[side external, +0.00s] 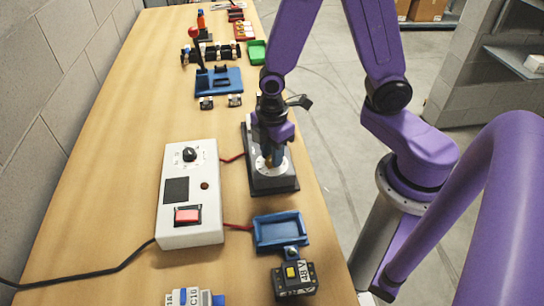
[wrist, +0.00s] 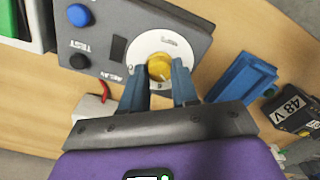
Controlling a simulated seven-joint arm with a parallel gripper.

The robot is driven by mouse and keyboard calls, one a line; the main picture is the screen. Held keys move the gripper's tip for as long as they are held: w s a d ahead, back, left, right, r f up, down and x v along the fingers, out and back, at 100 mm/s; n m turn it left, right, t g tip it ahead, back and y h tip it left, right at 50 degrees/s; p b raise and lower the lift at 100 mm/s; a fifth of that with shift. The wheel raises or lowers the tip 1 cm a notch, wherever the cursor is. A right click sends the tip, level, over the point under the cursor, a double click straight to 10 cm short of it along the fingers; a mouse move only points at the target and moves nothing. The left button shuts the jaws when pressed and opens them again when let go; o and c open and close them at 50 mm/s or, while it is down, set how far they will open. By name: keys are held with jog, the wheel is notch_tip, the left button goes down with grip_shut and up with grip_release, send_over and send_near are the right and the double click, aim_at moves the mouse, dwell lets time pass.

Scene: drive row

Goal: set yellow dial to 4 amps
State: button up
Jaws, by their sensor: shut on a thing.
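The yellow dial (wrist: 159,67) sits in the middle of a round white scale on a dark grey box (wrist: 95,25). In the side external view the box (side external: 287,184) stands near the right edge of the bench, and the dial (side external: 268,161) shows only in part under my gripper. My gripper (wrist: 160,80) has its two fingers on either side of the dial, shut on it. In the side external view my gripper (side external: 270,150) points down over the dial. The scale's numbers are too small to read, so I cannot tell the setting.
A white box (side external: 190,215) with a black knob and a red switch (side external: 188,215) stands left of the dial box, joined by red wires. A blue tray (side external: 281,232) and a 48 V battery (side external: 294,275) are in front. A blue fixture (side external: 218,82) stands farther back.

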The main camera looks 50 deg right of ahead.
jog(key=o, duration=0.6)
jog(key=shift+n, duration=0.3)
jog(key=shift+c, duration=0.2)
jog(key=o, duration=1.1)
jog(key=shift+r, duration=3.55)
jog(key=shift+s, duration=0.1)
jog(key=s+d+r+m, duration=0.1)
jog(key=s+r, duration=0.2)
jog(key=s, duration=0.4)
jog(key=s+d+r+m, duration=0.1)
jog(key=s+r+m, duration=0.1)
jog(key=s, duration=0.5)
jog(key=shift+s+d+r, duration=0.25)
jog(key=shift+d+r, duration=0.05)
jog(key=shift+r, duration=0.3)
